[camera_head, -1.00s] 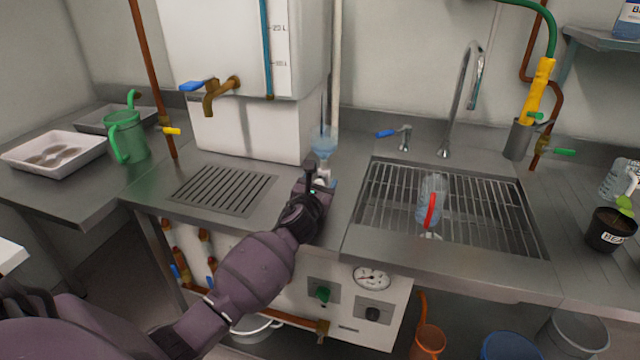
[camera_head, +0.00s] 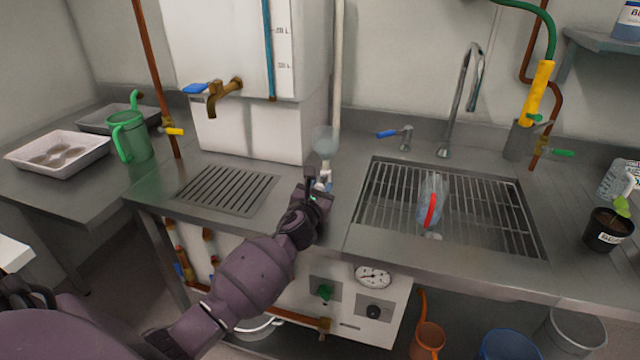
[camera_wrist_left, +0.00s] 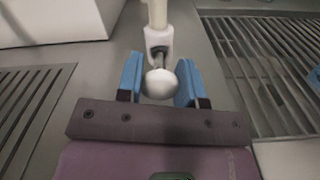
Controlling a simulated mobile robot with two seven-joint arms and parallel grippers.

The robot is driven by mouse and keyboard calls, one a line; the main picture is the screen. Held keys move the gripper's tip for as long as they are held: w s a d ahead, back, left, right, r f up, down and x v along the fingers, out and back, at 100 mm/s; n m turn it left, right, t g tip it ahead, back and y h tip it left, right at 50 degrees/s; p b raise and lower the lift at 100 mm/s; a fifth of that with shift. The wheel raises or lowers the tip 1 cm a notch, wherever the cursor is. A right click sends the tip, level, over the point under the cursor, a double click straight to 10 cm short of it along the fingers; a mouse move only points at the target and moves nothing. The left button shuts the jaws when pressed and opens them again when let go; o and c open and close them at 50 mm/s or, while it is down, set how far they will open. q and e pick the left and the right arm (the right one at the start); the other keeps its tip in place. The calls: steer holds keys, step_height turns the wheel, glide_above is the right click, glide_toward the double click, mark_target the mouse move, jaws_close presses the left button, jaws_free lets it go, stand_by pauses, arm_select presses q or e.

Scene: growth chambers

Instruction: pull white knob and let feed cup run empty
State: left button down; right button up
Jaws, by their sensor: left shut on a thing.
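The feed cup (camera_head: 326,141) is a small clear cup at the foot of the white pipe, beside the white tank. It looks clear and greyish, with no blue in it that I can make out. The white knob (camera_wrist_left: 160,84) is a round ball below a white fitting (camera_wrist_left: 158,40) in the left wrist view. My left gripper (camera_head: 322,182) is shut on the knob, with a blue finger pad on either side of it. In the head view the gripper largely hides the knob. My right gripper is not in view.
A brass tap (camera_head: 222,92) with a blue lever sticks out over a drain grate (camera_head: 225,190) left of my gripper. Steel counter around the gripper is clear.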

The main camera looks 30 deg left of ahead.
arm_select(q)
steer(key=shift+f, duration=0.15)
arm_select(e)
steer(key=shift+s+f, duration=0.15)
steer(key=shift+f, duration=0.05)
arm_select(q)
steer(key=c, duration=0.7)
jaws_free()
steer(key=shift+s, duration=0.1)
steer(key=shift+c, duration=0.2)
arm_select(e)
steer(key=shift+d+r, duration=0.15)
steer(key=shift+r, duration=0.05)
arm_select(q)
steer(key=shift+s+d, duration=0.2)
steer(key=shift+s, duration=0.4)
steer(key=p+v, duration=0.1)
steer(key=v, duration=0.7)
steer(key=shift+v, duration=0.85)
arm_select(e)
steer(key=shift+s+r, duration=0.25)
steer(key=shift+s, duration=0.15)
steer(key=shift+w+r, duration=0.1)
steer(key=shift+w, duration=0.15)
